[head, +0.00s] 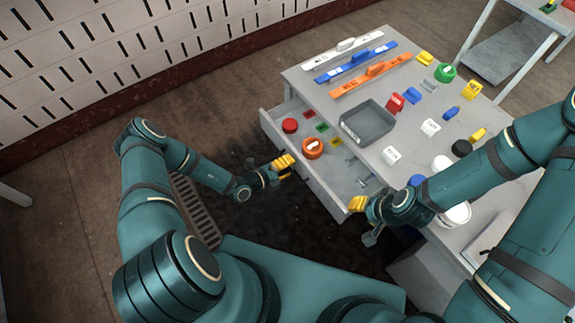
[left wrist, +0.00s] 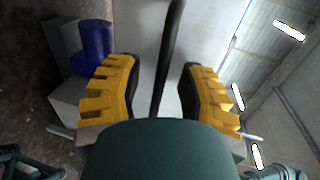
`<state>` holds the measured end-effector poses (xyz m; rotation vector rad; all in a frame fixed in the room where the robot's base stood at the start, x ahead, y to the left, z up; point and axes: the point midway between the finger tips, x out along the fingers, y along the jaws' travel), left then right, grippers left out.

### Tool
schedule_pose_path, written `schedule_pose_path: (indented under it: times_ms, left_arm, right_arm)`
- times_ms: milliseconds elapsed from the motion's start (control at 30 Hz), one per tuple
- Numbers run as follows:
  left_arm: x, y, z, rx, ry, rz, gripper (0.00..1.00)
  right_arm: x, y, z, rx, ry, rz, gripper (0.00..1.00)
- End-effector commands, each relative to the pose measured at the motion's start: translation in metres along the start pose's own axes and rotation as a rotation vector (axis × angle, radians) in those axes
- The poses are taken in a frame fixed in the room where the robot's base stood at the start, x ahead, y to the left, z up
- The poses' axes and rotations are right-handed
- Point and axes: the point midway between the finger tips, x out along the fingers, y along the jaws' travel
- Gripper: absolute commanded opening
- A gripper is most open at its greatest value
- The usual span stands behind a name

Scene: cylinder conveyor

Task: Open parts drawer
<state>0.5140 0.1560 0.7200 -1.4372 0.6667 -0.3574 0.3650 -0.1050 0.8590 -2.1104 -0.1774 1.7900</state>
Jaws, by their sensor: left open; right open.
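The parts drawer (head: 321,192) stands pulled out from the grey workbench (head: 300,82) in the head view. Inside it lie a red round part (head: 290,125), an orange round part (head: 313,148) and several small coloured patches. My left gripper (head: 284,166) is at the drawer's front, open. In the left wrist view, its yellow fingers (left wrist: 160,92) stand apart on either side of a dark bar (left wrist: 167,60), which looks like the handle; I cannot tell whether they touch it. My right gripper (head: 358,205) is open near the drawer's right front corner.
On the benchtop are a grey tray (head: 367,122), white, blue and orange rails (head: 372,74) at the back, and several small coloured parts. A blue cylinder (left wrist: 96,40) shows in the left wrist view. A second table (head: 545,15) stands at the upper right.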

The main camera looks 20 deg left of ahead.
Motion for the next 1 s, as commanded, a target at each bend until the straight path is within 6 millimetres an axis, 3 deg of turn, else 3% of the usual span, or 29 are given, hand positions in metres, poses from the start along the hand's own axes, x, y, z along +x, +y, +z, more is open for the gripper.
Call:
schedule_pose_path:
  times_ms: [167, 200, 300, 567, 900, 1000]
  left_arm:
    - [0.0, 0.0, 0.0, 0.0, 0.0, 0.0, 0.39]
    - [0.0, 0.0, 0.0, 0.0, 0.0, 0.0, 0.35]
    - [0.0, 0.0, 0.0, 0.0, 0.0, 0.0, 0.0]
    - [-0.004, 0.001, 0.001, 0.0, -0.001, 0.0, 0.0]
    - [-0.072, 0.016, 0.002, 0.0, -0.004, 0.003, 0.0]
    - [-0.083, 0.017, 0.001, 0.001, -0.002, 0.0, 0.0]
  right_arm:
    - [0.0, 0.0, 0.0, 0.0, 0.0, 0.0, 0.47]
    - [0.0, 0.0, 0.0, 0.0, 0.0, 0.0, 0.47]
    - [0.0, 0.0, 0.0, 0.0, 0.0, 0.0, 0.47]
    - [0.0, 0.0, 0.0, 0.0, 0.0, 0.0, 0.47]
    - [0.0, 0.0, 0.0, 0.0, 0.0, 0.0, 0.47]
    - [0.0, 0.0, 0.0, 0.0, 0.0, 0.0, 0.47]
